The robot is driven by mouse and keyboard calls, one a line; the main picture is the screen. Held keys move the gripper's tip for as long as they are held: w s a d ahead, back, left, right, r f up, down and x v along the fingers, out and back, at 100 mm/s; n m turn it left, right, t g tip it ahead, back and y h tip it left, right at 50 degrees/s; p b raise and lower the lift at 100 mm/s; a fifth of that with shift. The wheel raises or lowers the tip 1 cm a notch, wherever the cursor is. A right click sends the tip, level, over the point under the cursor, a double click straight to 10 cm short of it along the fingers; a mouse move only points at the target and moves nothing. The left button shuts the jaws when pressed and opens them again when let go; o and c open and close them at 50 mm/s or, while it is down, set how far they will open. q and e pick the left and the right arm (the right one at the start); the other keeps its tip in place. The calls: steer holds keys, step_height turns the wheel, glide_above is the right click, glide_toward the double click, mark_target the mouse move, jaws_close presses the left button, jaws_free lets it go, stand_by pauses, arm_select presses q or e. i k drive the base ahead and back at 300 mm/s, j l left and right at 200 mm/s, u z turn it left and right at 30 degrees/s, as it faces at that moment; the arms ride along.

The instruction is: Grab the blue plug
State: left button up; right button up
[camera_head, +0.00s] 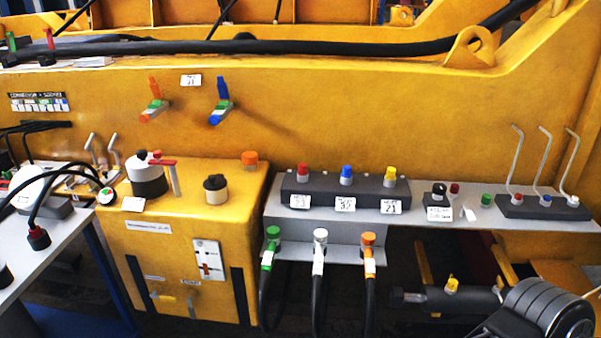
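A blue plug-like fitting (222,88) stands upright on the yellow casting wall, right of a similar orange one (154,87). Its lower part is green and blue and angles down to the left. A blue-topped knob (346,172) also sits in the middle of the dark block on the grey shelf, between a red and a yellow one. A smaller blue cap (545,200) is on the dark base at the far right. I cannot tell from the picture alone which is called the plug.
Green (273,233), white (320,237) and orange (368,239) cable connectors hang at the grey shelf's front. Bent metal levers (545,160) rise at right. A black hose (300,47) crosses above. A dark ribbed part (550,305) fills the lower right. A grey table (45,255) stands left.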

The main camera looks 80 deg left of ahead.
mark_target(347, 173)
steer(key=u, duration=2.55)
